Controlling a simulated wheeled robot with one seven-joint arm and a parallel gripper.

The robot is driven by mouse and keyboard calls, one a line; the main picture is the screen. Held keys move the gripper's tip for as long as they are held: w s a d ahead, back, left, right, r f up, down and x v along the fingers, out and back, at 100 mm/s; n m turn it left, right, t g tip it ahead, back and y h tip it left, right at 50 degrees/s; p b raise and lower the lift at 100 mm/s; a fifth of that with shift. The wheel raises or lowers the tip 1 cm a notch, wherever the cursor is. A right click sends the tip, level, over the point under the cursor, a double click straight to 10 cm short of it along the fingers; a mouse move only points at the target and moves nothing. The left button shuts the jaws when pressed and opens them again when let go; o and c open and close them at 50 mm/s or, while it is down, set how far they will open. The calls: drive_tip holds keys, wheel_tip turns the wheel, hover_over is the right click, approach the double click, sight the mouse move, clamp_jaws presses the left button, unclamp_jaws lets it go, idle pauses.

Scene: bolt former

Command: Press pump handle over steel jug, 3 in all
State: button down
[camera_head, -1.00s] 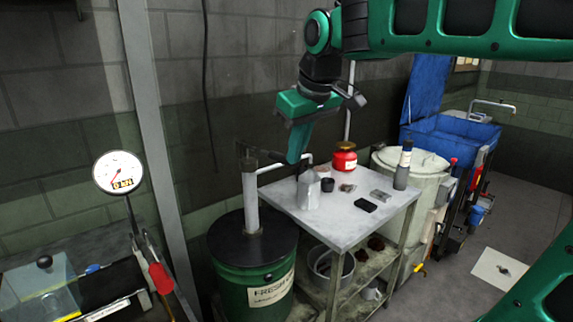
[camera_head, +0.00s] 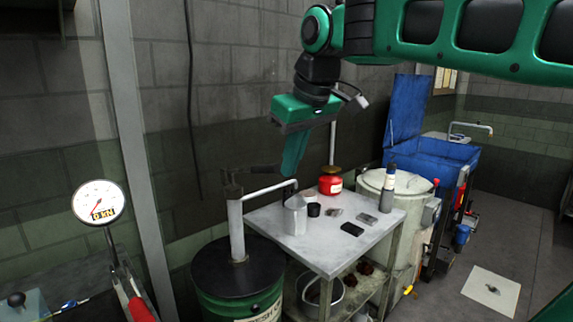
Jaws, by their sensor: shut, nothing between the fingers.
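The green drum (camera_head: 238,299) at lower left carries a pump with a pale upright tube (camera_head: 236,230). The dark pump handle (camera_head: 256,171) reaches right from the pump head, roughly level. A pale spout (camera_head: 270,190) runs from the pump head to above the steel jug (camera_head: 295,217). The jug stands upright on the left end of the metal table (camera_head: 305,250). My gripper (camera_head: 289,174) is shut and empty, pointing down at the handle's right end. I cannot tell whether it touches the handle. The jug's inside is not visible.
A dark cup (camera_head: 314,210), a red can (camera_head: 331,181), a black block (camera_head: 352,229) and a bottle (camera_head: 389,187) share the table. A pale barrel (camera_head: 405,184) and blue bin (camera_head: 437,165) stand behind right. A gauge (camera_head: 98,203) is at left.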

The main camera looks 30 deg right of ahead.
drive_tip(key=s+d+f+m+g, duration=0.2)
drive_tip(key=s+d+f+m, duration=0.2)
drive_tip(key=s+f, duration=0.7)
drive_tip(key=s+d+f+m+g, duration=0.2)
drive_tip(key=s+d+f+m, duration=0.3)
drive_tip(key=s+d+f, duration=0.4)
wheel_tip(320, 180, down, 5)
drive_tip(key=shift+s+r+g, duration=0.1)
drive_tip(key=shift+s+g, duration=0.3)
drive_tip(key=shift+s, duration=0.55)
drive_tip(key=shift+d, duration=0.1)
